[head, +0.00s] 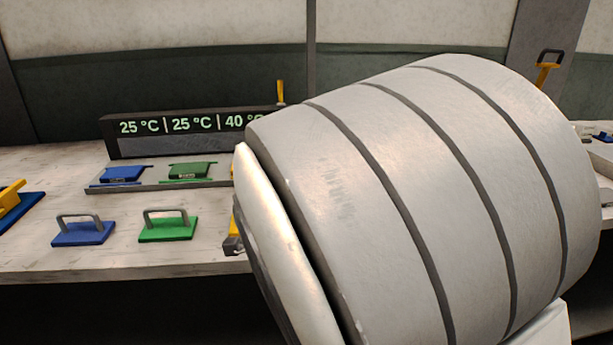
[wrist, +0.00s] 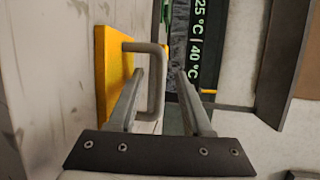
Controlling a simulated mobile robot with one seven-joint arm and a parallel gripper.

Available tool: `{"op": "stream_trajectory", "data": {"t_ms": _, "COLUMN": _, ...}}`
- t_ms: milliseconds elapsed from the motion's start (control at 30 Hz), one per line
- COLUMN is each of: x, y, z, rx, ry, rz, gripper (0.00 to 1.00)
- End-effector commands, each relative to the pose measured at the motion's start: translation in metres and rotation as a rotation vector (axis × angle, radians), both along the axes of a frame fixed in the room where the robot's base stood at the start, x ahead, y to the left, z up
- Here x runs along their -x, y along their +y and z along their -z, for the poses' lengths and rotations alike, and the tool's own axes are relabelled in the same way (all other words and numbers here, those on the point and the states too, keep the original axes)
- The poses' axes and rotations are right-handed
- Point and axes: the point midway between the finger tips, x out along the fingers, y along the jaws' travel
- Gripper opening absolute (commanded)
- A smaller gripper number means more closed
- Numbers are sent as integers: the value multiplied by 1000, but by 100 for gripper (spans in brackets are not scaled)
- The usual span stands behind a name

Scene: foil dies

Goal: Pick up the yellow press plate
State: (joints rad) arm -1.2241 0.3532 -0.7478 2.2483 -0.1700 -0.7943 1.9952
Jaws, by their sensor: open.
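The yellow press plate (wrist: 113,70) is in the left half of the wrist view, with a grey loop handle (wrist: 158,85) standing out from it. My gripper (wrist: 160,71) is open. Its two fingers lie on either side of the handle's outer bar, which shows in the gap between them; I cannot tell whether either finger touches it. In the head view my large pale arm hides almost all of the plate and the gripper. Only a sliver of yellow (head: 233,226) shows at the arm's left edge.
A blue plate (head: 84,233) and a green plate (head: 167,227), both with grey handles, stand left of my arm. Behind them are blue (head: 122,174) and green (head: 192,170) dies on a grey rail, then a temperature display (head: 150,127). Bare worktop lies at the front left.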

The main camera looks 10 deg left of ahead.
Motion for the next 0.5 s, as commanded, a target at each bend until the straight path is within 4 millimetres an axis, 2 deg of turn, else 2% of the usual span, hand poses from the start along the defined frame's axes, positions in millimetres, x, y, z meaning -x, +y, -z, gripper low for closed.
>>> {"op": "stream_trajectory", "data": {"t_ms": 33, "x": 0, "y": 0, "z": 0, "rx": 0, "ry": 0, "rz": 0, "gripper": 46}}
{"op": "stream_trajectory", "data": {"t_ms": 300, "x": 0, "y": 0, "z": 0, "rx": 0, "ry": 0, "rz": 0, "gripper": 0}}
{"op": "stream_trajectory", "data": {"t_ms": 500, "x": 0, "y": 0, "z": 0, "rx": -1, "ry": -1, "rz": 0, "gripper": 0}}
